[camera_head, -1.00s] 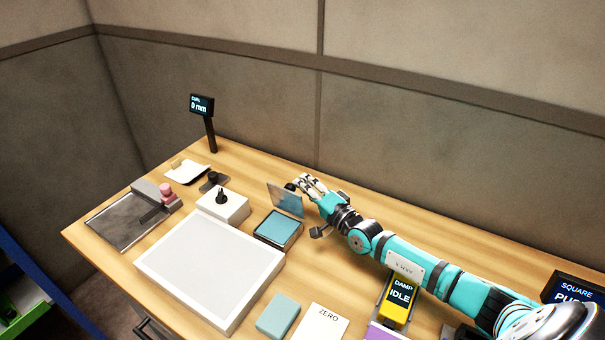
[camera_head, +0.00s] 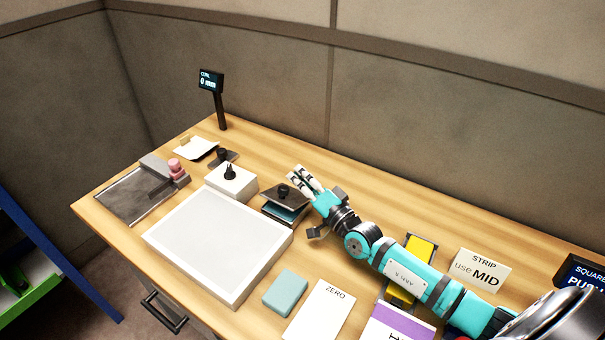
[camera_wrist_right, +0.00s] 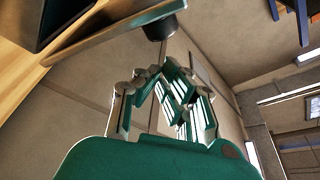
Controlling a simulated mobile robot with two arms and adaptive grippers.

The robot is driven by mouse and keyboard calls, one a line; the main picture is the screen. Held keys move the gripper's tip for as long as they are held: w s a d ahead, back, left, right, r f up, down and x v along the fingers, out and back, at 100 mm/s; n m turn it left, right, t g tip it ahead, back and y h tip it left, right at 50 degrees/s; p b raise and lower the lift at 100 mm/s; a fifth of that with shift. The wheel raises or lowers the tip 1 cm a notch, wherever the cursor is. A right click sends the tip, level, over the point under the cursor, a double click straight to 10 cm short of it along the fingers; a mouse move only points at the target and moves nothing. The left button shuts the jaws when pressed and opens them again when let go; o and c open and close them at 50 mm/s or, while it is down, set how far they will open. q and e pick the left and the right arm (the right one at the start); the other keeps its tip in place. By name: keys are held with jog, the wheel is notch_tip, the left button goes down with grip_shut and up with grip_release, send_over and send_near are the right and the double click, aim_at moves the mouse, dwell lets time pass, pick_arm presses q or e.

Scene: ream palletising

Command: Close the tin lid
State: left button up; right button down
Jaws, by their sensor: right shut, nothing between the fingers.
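The tin (camera_head: 279,213) sits on the table with a blue-green pad showing inside. Its dark metal lid (camera_head: 295,201) is tilted down over it at a low angle, with a gap left at the front. A black knob (camera_head: 284,190) stands on the lid. My right gripper (camera_head: 297,178) is shut and empty, just behind the lid by the knob; I cannot tell whether it touches. In the right wrist view the gripper fingers (camera_wrist_right: 165,90) are below the knob (camera_wrist_right: 160,28), with the lid (camera_wrist_right: 110,32) and tin (camera_wrist_right: 62,12) at upper left. My left gripper is out of view.
A white block with a black knob (camera_head: 231,184) and a large white tray (camera_head: 218,245) lie left of the tin. A teal block (camera_head: 286,293) and a ZERO card (camera_head: 320,312) lie in front. A display post (camera_head: 219,105) stands behind.

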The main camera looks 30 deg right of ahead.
jog(key=shift+s+a+f, duration=0.1)
jog(key=shift+a, duration=0.05)
dwell(0.5)
jog(key=shift+s+f, duration=0.2)
jog(key=shift+s, duration=0.2)
jog(key=r+v, duration=0.1)
jog(key=v, duration=0.5)
jog(key=shift+s+f, duration=0.35)
